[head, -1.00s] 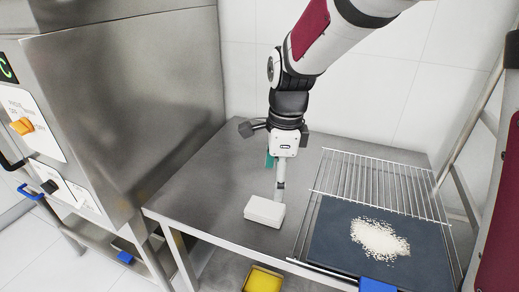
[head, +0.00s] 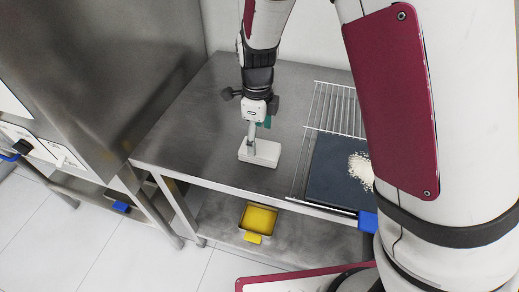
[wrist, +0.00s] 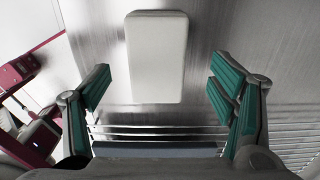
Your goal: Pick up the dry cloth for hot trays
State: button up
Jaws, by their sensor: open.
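The dry cloth is a white, flat, folded block with rounded edges (head: 264,153), lying on the steel table near its front edge. In the wrist view the cloth (wrist: 156,57) lies ahead, its near end around the level of the fingertips. My gripper (head: 252,136) points down at the cloth, and one finger overlaps it in the head view. In the wrist view my gripper (wrist: 161,85) is open and empty, with a green-padded finger on each side and clear gaps to the cloth. Whether a finger touches the cloth cannot be told.
A wire rack (head: 335,108) and a dark tray (head: 331,175) with white grains are right of the cloth. A steel machine (head: 100,75) stands left. A yellow container (head: 259,219) is on the lower shelf. The table (head: 190,120) left of the cloth is bare.

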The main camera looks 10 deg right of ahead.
aim_at(260, 147)
jog(key=f, duration=0.5)
jog(key=shift+s+d, duration=0.25)
jog(key=shift+s, duration=0.05)
jog(key=c, duration=1.3)
